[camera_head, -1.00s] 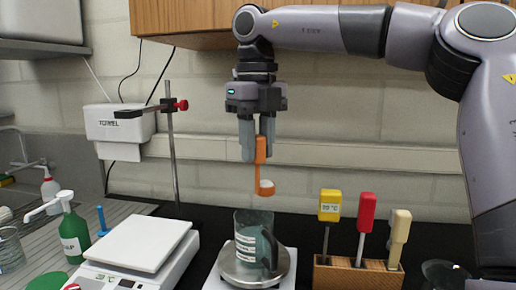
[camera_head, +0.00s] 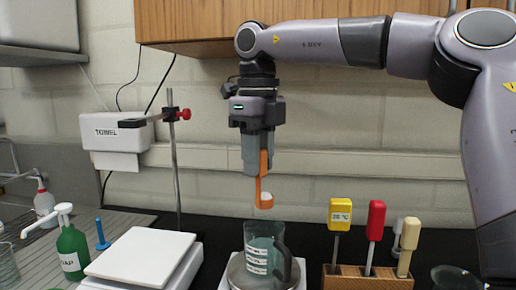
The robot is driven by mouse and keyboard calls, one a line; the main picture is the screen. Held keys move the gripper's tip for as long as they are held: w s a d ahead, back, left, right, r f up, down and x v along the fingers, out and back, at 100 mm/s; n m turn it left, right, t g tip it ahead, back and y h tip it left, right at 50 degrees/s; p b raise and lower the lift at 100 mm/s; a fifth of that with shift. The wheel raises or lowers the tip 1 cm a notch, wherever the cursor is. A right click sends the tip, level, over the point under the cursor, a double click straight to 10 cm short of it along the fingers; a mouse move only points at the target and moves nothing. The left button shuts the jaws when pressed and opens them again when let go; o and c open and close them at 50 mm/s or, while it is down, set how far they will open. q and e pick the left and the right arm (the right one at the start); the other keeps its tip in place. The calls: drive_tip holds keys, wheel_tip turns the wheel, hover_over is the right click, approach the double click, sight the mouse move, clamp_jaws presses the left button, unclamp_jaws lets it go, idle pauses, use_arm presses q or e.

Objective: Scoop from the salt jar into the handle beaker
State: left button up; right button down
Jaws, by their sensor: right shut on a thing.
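My right gripper (camera_head: 258,165) points down in the middle of the view, shut on an orange scoop (camera_head: 264,184). The scoop hangs upright, and its small cup at the lower end holds something white. The cup is above the rim of the handle beaker (camera_head: 262,240), with a gap between them. The beaker is clear glass with white label marks and a dark handle at its right side. It stands upright on a round plate. I cannot make out the salt jar for certain. My left gripper is out of view.
A wooden rack (camera_head: 350,277) with yellow, red and cream-handled tools stands right of the beaker. A white balance (camera_head: 143,257) and a green soap bottle (camera_head: 72,247) are to the left. A stand (camera_head: 175,170) with a clamp rises behind. A glass vessel (camera_head: 447,277) is at the lower right.

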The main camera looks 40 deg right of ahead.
drive_tip(key=shift+s+f, duration=0.1)
drive_tip(key=shift+f, duration=0.85)
use_arm(q)
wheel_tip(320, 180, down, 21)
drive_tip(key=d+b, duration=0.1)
drive_tip(key=b, duration=2.3)
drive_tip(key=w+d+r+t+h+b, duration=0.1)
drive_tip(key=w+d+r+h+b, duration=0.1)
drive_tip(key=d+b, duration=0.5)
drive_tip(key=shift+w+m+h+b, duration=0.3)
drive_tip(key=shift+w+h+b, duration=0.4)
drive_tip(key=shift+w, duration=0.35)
use_arm(e)
drive_tip(key=s+d+f+t+y, duration=0.1)
drive_tip(key=s+f+t, duration=0.5)
drive_tip(key=t, duration=0.9)
drive_tip(key=s+y, duration=0.1)
drive_tip(key=s, duration=0.1)
drive_tip(key=shift+s+d+f+t, duration=0.15)
drive_tip(key=shift+s+f+t, duration=0.1)
drive_tip(key=shift+s+t, duration=0.1)
